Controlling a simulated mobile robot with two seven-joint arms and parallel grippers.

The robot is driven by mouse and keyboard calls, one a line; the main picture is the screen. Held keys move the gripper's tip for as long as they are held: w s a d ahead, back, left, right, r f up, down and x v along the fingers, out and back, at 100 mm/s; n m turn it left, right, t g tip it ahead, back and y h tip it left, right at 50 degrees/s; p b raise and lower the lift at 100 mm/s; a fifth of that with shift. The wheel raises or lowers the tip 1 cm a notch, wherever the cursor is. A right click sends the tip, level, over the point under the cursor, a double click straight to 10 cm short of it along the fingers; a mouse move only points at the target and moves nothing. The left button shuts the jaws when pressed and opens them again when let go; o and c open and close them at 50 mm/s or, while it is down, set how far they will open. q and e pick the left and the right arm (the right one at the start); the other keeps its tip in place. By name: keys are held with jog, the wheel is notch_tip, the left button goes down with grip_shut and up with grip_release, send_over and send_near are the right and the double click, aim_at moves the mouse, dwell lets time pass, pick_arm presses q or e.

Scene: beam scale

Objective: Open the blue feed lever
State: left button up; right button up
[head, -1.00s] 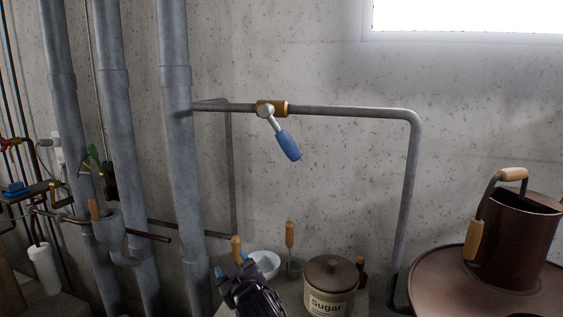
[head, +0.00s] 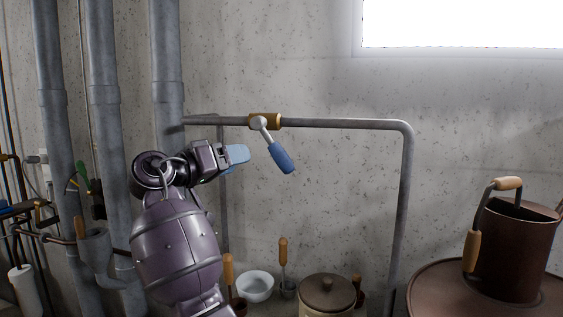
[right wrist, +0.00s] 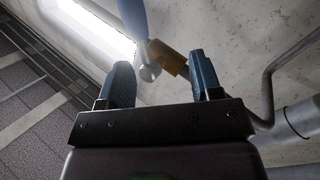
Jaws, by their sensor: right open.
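The blue feed lever (head: 281,158) hangs from a brass valve (head: 265,121) on a grey horizontal pipe. Its blue grip slants down to the right. My right gripper (head: 238,155) is just left of the lever in the head view, at about the same height, with its fingers pointing right. In the right wrist view the blue grip (right wrist: 133,18) is at the top, with the brass valve (right wrist: 168,57) below it, beyond the fingers. The right gripper (right wrist: 158,82) is open and empty there, apart from the lever. My left gripper is in neither view.
The grey pipe (head: 345,123) runs along the concrete wall and bends down at the right. Thick vertical pipes (head: 167,60) stand at the left. Below are a white bowl (head: 255,287), a lidded pot (head: 327,293) and a brown can (head: 508,250). Bare wall lies right of the lever.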

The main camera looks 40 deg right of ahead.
aim_at(275, 159)
jog(key=d+g, duration=0.1)
jog(key=d, duration=0.2)
jog(key=s+d+m+g+p, duration=0.1)
jog(key=d, duration=0.2)
jog(key=s+d+m+g, duration=0.1)
jog(key=d, duration=0.2)
jog(key=shift+s+d+f+p, duration=0.2)
jog(key=shift+s+d+p, duration=0.05)
jog(key=shift+d+p, duration=0.1)
jog(key=shift+d+f, duration=0.1)
jog(key=shift+d, duration=0.55)
grip_shut()
